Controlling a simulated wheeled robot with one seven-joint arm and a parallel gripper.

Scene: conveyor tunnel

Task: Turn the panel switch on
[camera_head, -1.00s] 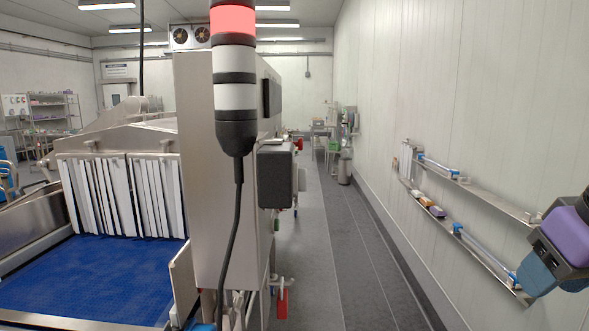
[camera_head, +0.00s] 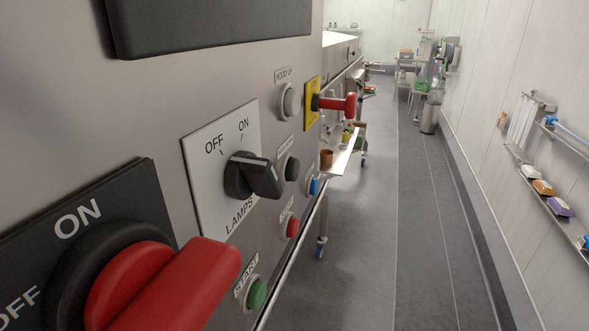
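A steel control panel (camera_head: 150,120) fills the left of the head view, close up and seen at a steep angle. A large red rotary switch (camera_head: 185,283) on a black plate marked ON and OFF is at the lower left, cut off by the bottom edge. Its handle sticks out to the right; I cannot tell which mark it is set to. A smaller black rotary knob (camera_head: 252,176) sits on a white plate marked OFF, ON and LAMPS; its setting is also unclear. My gripper is not in view.
Green (camera_head: 257,294) and red (camera_head: 292,227) push buttons, other buttons and a red-handled part on a yellow plate (camera_head: 312,103) line the panel's right side. Grey floor (camera_head: 365,240) is clear to the right, up to a wall with shelves (camera_head: 545,175).

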